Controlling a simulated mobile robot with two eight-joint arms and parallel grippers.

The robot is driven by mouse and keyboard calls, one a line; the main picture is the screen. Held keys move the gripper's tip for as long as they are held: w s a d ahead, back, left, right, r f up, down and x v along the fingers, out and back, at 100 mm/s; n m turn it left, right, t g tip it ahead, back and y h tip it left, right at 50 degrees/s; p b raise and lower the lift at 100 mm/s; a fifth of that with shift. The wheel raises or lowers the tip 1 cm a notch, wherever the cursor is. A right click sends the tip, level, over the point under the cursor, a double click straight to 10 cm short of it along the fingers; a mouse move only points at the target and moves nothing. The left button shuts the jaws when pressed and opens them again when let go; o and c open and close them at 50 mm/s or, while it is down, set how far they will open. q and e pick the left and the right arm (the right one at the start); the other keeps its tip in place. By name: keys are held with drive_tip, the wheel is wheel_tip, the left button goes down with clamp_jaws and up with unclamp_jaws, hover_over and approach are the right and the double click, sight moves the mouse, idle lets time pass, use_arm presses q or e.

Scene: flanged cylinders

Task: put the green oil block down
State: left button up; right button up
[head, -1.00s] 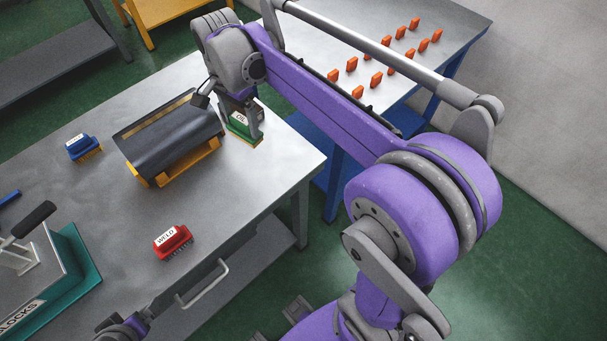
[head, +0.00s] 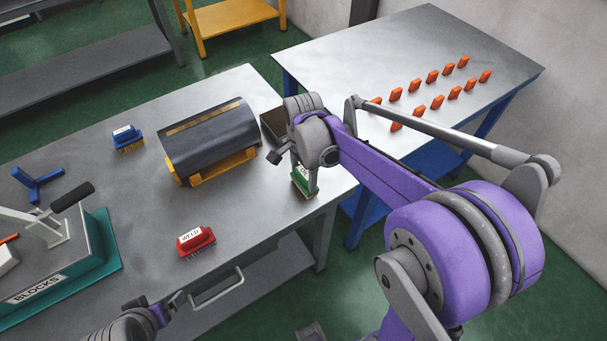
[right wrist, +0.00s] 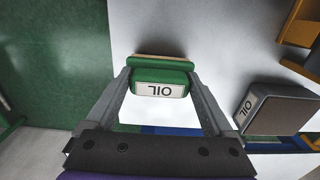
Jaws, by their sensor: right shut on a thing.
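The green oil block (head: 304,182), with its white label, is between the fingers of my right gripper (head: 305,177), near the right front edge of the grey workbench (head: 240,215). In the right wrist view the block (right wrist: 160,88) reads OIL, and the right gripper (right wrist: 163,98) is shut on its two ends. I cannot tell whether the block's tan underside touches the bench. My left gripper (head: 177,300) is low at the bench's front edge, small and dark; its jaws are unclear.
A dark cylinder on a yellow cradle (head: 213,140), a red WELD block (head: 195,240) and a blue block (head: 126,137) stand leftward. The front middle is clear.

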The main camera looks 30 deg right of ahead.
sight(304, 173)
drive_tip(key=shift+f, duration=0.2)
drive_tip(key=shift+f, duration=0.15)
drive_tip(key=o, duration=1)
drive_tip(key=shift+o, duration=0.2)
wheel_tip(304, 173, up, 12)
drive_tip(key=s+a+f+n+t, duration=0.2)
drive_tip(key=s+a+f+n, duration=0.1)
drive_tip(key=s+n, duration=0.4)
drive_tip(key=s+a+f+n+t, duration=0.3)
drive_tip(key=s+f+n, duration=0.3)
drive_tip(key=s+n, duration=0.2)
drive_tip(key=shift+a+f+n+t+p, duration=0.15)
drive_tip(key=shift+a+n+t+p, duration=0.15)
drive_tip(key=shift+n, duration=0.8)
